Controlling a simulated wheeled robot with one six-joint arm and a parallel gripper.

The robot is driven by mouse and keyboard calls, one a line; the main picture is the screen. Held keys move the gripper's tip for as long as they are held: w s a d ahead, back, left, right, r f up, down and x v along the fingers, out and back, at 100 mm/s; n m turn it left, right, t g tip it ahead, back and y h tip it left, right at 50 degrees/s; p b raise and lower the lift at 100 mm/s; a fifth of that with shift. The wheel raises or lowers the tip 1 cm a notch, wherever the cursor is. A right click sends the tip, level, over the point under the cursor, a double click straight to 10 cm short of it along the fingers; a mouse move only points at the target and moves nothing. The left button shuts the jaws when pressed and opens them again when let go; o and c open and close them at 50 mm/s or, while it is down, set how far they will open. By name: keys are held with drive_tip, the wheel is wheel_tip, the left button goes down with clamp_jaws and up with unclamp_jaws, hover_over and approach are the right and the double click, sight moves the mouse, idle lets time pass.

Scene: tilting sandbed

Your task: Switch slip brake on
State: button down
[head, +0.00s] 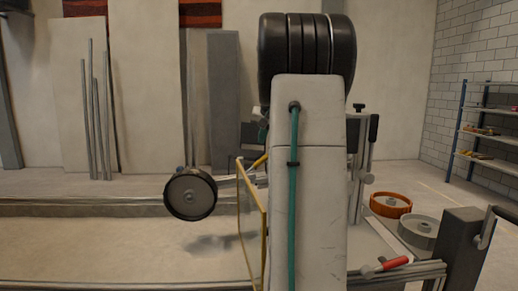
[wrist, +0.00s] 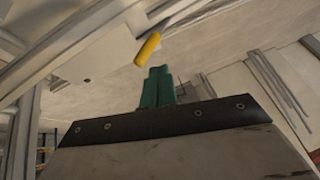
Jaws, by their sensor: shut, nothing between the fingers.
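My gripper (wrist: 158,74) shows in the wrist view as two teal fingers side by side, shut with nothing between them. A short yellow handle (wrist: 147,48) is just beyond the fingertips, slightly to their left, with a visible gap. It may be the slip brake's lever; no label shows. In the head view a small yellow piece (head: 260,161) shows at the left edge of my arm, near the wheel's (head: 190,194) axle. My arm hides most of the mechanism there, and my fingers cannot be made out clearly.
The wheel hangs over the sandbed (head: 110,245). A thin yellow frame (head: 250,215) stands beside my arm.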

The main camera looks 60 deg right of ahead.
drive_tip(key=shift+s+a+r, duration=0.15)
drive_tip(key=shift+s+r, duration=1.3)
drive_tip(key=shift+r, duration=0.15)
drive_tip(key=shift+a, duration=0.1)
drive_tip(key=w+a+f+n+g+y, duration=0.1)
drive_tip(key=a+f+n+y, duration=0.15)
drive_tip(key=a, duration=1.45)
drive_tip(key=a+f+n+y, duration=0.15)
drive_tip(key=a+n, duration=0.25)
drive_tip(key=a, duration=1.4)
drive_tip(key=s+a+f+n+g, duration=0.1)
drive_tip(key=s+a+f+n, duration=0.1)
drive_tip(key=s+a+f, duration=0.4)
drive_tip(key=s+a+f+n+g, duration=0.2)
drive_tip(key=s+a+f, duration=0.4)
drive_tip(key=s+a, duration=0.4)
drive_tip(key=shift+s+a+f+n+h, duration=0.3)
drive_tip(key=shift+s+a+f+n, duration=0.1)
drive_tip(key=shift+a+n, duration=0.3)
